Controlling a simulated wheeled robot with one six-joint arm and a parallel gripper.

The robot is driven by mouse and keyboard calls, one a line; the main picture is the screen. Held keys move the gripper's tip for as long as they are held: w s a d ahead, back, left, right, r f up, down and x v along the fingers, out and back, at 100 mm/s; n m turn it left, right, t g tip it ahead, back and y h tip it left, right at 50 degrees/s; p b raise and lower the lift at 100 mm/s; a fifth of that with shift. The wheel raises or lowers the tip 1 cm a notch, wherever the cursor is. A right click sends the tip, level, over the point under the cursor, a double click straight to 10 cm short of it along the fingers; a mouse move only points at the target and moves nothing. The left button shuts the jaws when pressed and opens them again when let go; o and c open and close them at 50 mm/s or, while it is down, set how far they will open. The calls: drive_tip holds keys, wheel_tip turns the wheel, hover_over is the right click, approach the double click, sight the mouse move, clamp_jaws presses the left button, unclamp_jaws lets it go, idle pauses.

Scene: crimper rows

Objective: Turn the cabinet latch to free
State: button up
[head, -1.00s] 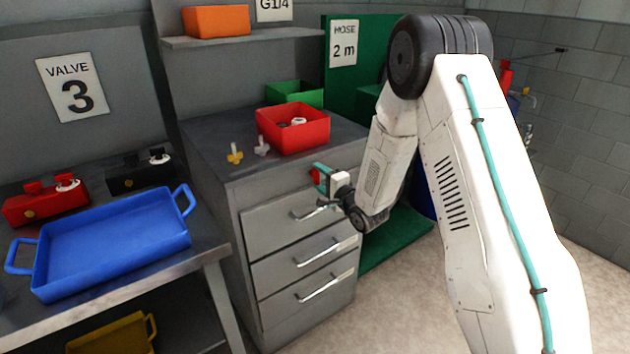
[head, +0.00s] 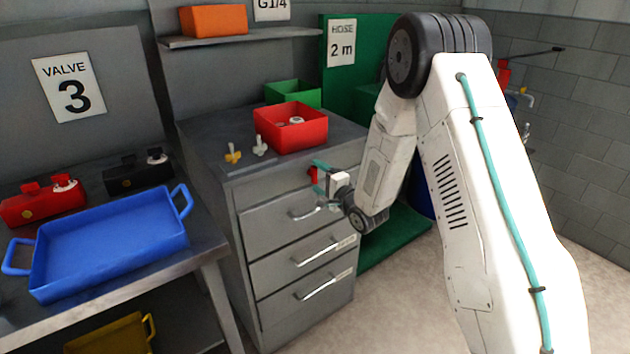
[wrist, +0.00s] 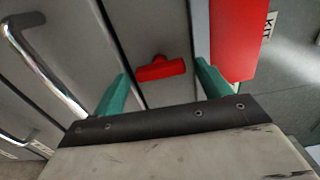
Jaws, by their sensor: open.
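The latch is a small red T-shaped handle (wrist: 161,69) on the grey cabinet front, near the cabinet's top edge. In the wrist view its bar lies roughly crosswise between my two green fingertips, with a visible gap on each side. My gripper (wrist: 161,82) is open and does not touch the latch there. In the head view my gripper (head: 320,178) is at the cabinet's upper right front, with the red latch (head: 313,174) beside its fingers and partly hidden. The grey cabinet (head: 262,236) has its drawers closed.
A red bin (head: 290,138) stands on the cabinet top, with small yellow and white fittings (head: 233,153) to its left. Metal drawer handles (wrist: 45,68) stick out close to my gripper. A blue tray (head: 110,250) is on the left bench.

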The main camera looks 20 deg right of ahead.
drive_tip(key=v, duration=0.7)
drive_tip(key=shift+s, duration=0.25)
drive_tip(key=s+d+f+n+g+h, duration=0.1)
drive_tip(key=s+f+n+g+h, duration=0.15)
drive_tip(key=f, duration=0.25)
drive_tip(key=s+d+f+n+g+h, duration=0.1)
drive_tip(key=d+f+n+g, duration=0.1)
drive_tip(key=f+g, duration=0.15)
drive_tip(key=s+d+n+g+h, duration=0.2)
drive_tip(key=s+d+n+g, duration=0.1)
drive_tip(key=s+g, duration=0.25)
drive_tip(key=s+a+r+n+g, duration=0.2)
drive_tip(key=s+a+r+n, duration=0.1)
drive_tip(key=s+r, duration=1.1)
drive_tip(key=s+a+r+n+g, duration=0.2)
drive_tip(key=s+a+r+n, duration=0.2)
drive_tip(key=s+r, duration=1)
drive_tip(key=s, duration=0.4)
drive_tip(key=shift+a, duration=0.25)
